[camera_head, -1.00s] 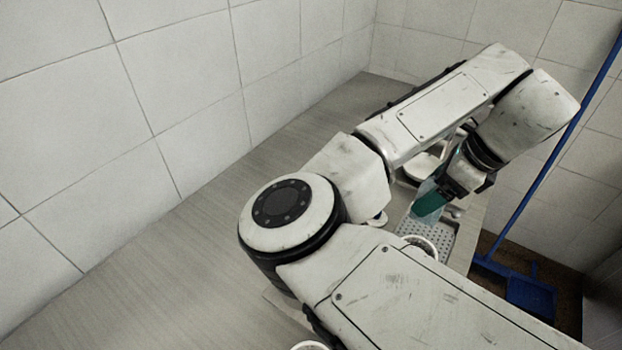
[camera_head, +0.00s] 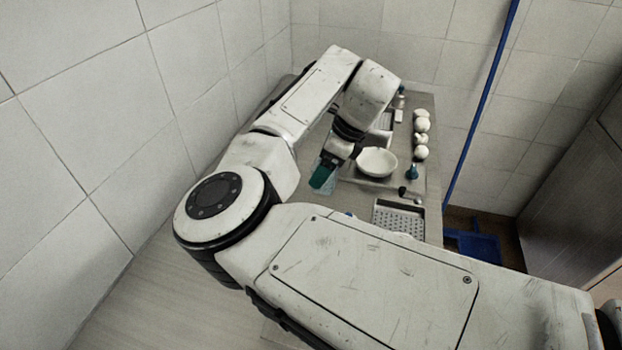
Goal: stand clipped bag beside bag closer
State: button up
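My gripper (camera_head: 340,157) points down over the worktop in the middle of the view, with its fingers small and partly hidden by the wrist. It appears shut on a teal bag (camera_head: 322,178) with a pale see-through part, which hangs tilted below it. I cannot make out a clip on the bag. The bag is left of the white bowl; I cannot tell whether it touches the worktop. I cannot pick out the bag closer with certainty; a small teal item (camera_head: 412,172) stands right of the bowl.
A white bowl (camera_head: 377,161) sits on a tray. A perforated metal basket (camera_head: 398,216) is nearer, partly behind my arm. Several white round things (camera_head: 421,139) line the right edge. A blue pole (camera_head: 480,110) stands beyond it. A tiled wall bounds the left.

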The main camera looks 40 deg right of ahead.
jog(key=shift+w+d+f+p, duration=0.2)
jog(key=shift+w+f, duration=0.65)
jog(key=shift+f, duration=0.7)
jog(key=shift+w+d+f+p, duration=0.2)
jog(key=shift+w+f, duration=0.65)
jog(key=shift+f, duration=0.65)
jog(key=shift+w+d+f+p, duration=0.1)
jog(key=shift+w+f+p, duration=0.2)
jog(key=shift+w+f, duration=0.9)
jog(key=shift+s+f, duration=0.35)
jog(key=shift+f, duration=0.15)
jog(key=o, duration=1.1)
